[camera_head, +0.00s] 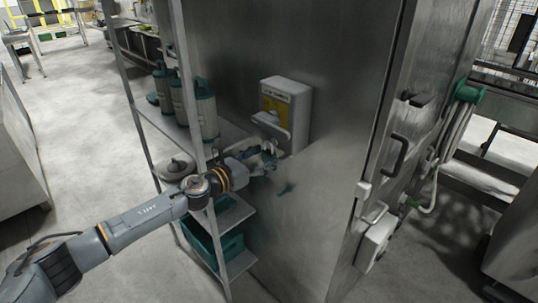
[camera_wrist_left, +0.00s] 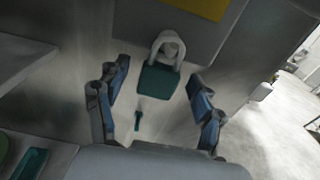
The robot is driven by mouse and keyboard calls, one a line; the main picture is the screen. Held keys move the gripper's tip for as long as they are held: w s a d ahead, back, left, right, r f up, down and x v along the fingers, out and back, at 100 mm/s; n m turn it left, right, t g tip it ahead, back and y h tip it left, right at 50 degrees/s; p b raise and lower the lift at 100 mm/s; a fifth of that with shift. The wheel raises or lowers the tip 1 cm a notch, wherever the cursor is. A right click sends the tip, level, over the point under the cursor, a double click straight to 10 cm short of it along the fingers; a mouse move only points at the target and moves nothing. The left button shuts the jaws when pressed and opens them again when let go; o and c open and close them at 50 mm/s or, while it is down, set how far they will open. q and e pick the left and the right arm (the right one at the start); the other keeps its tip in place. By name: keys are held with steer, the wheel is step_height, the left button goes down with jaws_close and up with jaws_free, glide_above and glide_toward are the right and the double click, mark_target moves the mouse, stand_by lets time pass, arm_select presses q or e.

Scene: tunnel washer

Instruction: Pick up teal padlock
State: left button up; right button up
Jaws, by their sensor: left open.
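The teal padlock (camera_wrist_left: 158,82) has a pale grey shackle. In the left wrist view it hangs against the metal panel, just below a white box. My left gripper (camera_wrist_left: 156,100) is open, with one finger on each side of the padlock and visible gaps between. In the head view the left gripper (camera_head: 265,160) is at the panel just under the white box and mostly hides the padlock. My right gripper is not in view.
The white box (camera_head: 288,112) with a yellow label is on the metal panel. A small teal piece (camera_head: 286,188) shows below the gripper. A metal shelf rack with teal-grey bottles (camera_head: 204,110) and a teal bin (camera_head: 222,246) stands close left of the gripper.

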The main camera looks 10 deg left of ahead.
arm_select(q)
steer(key=shift+w+d, duration=0.15)
steer(key=shift+w, duration=0.05)
steer(key=shift+s, duration=0.1)
steer(key=shift+c, duration=0.8)
steer(key=c, duration=1.1)
steer(key=shift+c, duration=0.2)
steer(key=shift+r, duration=0.2)
steer(key=shift+r, duration=0.55)
steer(key=f+b+v, duration=0.1)
steer(key=b+v, duration=0.7)
steer(key=v, duration=1)
